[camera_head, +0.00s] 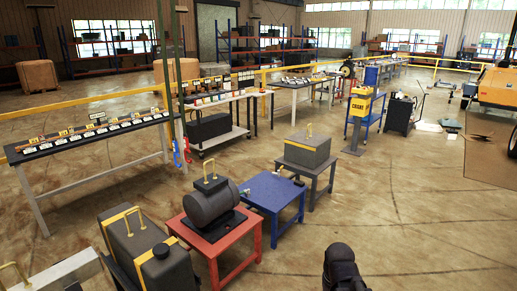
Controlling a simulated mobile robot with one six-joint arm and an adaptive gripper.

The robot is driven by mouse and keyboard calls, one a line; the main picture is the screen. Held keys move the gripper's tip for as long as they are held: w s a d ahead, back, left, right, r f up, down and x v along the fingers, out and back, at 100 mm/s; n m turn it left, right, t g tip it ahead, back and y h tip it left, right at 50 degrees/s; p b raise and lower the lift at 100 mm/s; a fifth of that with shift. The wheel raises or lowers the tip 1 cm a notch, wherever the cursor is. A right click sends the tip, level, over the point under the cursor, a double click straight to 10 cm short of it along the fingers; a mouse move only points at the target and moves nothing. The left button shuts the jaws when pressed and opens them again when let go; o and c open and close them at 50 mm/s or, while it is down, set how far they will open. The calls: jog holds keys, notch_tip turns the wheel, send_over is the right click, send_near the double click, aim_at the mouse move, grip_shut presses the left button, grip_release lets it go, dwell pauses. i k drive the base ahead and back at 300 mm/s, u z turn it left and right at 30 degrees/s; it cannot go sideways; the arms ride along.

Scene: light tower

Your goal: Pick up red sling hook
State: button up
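A small red hook-like piece (187,149) hangs low beside the green post, at the right end of the long left table. It is small in the picture, and I cannot make out its exact shape. A blue piece (176,154) hangs right beside it, to its left. A dark rounded part of my arm shows at the bottom edge, right of centre, far from the red piece. No fingers can be made out on it, and nothing is seen held.
A red table (230,246) with a dark cylinder, a blue table (274,192) and a grey table with a box stand between. Dark cases fill the lower left. The long table (95,138) holds rows of tagged items. Open floor lies left of centre and at right.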

aim_at(186, 141)
jog(key=z, duration=0.3)
jog(key=i, duration=2.6)
jog(key=u, duration=1)
jog(key=i, duration=1.15)
jog(key=u, duration=0.55)
